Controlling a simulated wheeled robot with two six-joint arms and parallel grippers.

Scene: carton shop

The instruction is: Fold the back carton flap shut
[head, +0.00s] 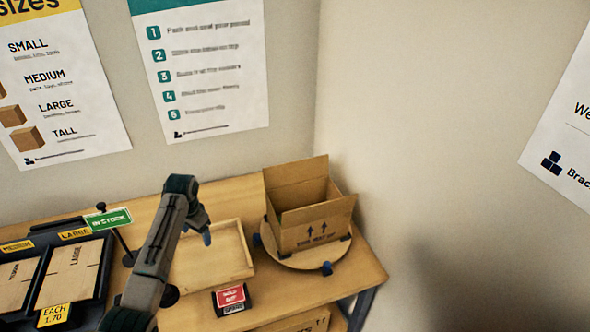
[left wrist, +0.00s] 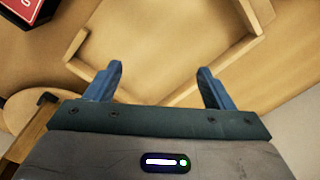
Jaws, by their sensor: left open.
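The open brown carton (head: 312,232) stands on a round turntable (head: 318,258) at the right end of the bench. Its back flap (head: 292,177) stands up at the far side, and arrows are printed on its near face. My left gripper (head: 207,236) is to the left of the carton, apart from it, over a shallow wooden tray (head: 243,272). In the left wrist view its two blue fingers (left wrist: 160,72) are spread with nothing between them. My right gripper is not in view.
A red-labelled box (head: 231,298) sits in front of the tray and shows in the left wrist view (left wrist: 22,12). A black rack with flat cartons (head: 68,275) and a green sign (head: 108,218) stand at left. Walls close off the back and right.

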